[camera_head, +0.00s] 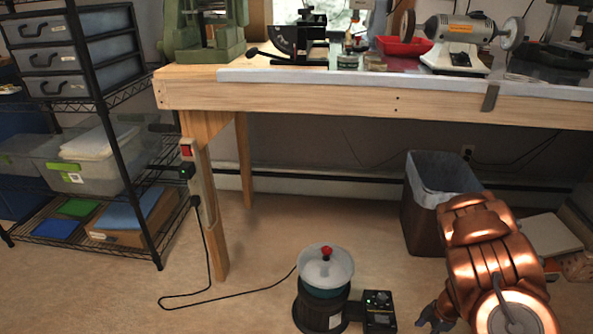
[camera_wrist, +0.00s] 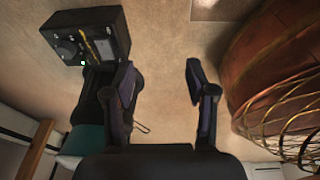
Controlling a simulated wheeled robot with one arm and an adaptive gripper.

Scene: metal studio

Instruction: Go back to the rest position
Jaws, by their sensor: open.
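My gripper shows from close up in the wrist view (camera_wrist: 160,85), its two dark fingers spread apart with only bare floor between them. In the head view, my copper arm reaches in at the lower right, and a dark part of my gripper (camera_head: 432,318) shows low beside it, just right of a black control box (camera_head: 378,312). The same box, with a green light, shows at the upper left in the wrist view (camera_wrist: 88,38), beside the left finger. My gripper holds nothing. The rest of it is hidden by my arm or cut off.
A tumbler with a white lid and red knob (camera_head: 327,268) stands on the floor beside the box. A dark bin (camera_head: 425,225) stands behind my arm. A wooden workbench (camera_head: 350,100) spans the back. A wire shelf (camera_head: 110,130) stands left. Floor at centre left is mostly clear, with a cord.

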